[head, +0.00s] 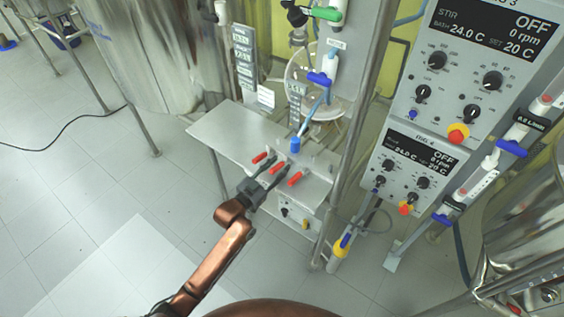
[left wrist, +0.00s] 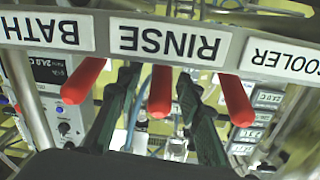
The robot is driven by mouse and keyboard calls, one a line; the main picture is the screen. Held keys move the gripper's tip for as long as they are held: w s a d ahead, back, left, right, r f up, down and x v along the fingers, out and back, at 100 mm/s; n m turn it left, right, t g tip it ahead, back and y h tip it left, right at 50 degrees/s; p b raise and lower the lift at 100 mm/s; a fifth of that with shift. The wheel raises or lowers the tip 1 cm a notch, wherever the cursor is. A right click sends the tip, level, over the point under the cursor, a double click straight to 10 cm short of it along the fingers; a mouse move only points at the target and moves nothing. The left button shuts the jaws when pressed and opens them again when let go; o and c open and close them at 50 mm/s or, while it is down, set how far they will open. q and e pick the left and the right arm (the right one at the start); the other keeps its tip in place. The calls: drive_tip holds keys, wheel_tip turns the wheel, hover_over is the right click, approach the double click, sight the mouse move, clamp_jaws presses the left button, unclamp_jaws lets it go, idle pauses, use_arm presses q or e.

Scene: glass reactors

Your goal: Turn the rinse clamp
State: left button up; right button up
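The rinse clamp shows as the middle red handle (left wrist: 160,92) under the upside-down RINSE label (left wrist: 168,40) in the left wrist view. In the head view it is the middle of the red handles (head: 279,167) on the metal bench. My left gripper (head: 271,174) is at the bench's front edge. In the left wrist view its dark fingers (left wrist: 158,78) are apart, one on each side of the middle handle, with visible gaps. The handle points toward the wrist camera. My right gripper is not in view.
A red handle (left wrist: 83,80) by the BATH label and another (left wrist: 236,100) by the COOLER label flank the fingers closely. A blue-tipped hose (head: 295,144) stands behind the handles. Control panels (head: 415,165) are at right.

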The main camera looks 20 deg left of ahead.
use_arm(q)
drive_tip(key=shift+x, duration=1.35)
drive_tip(key=shift+c, duration=0.4)
clamp_jaws()
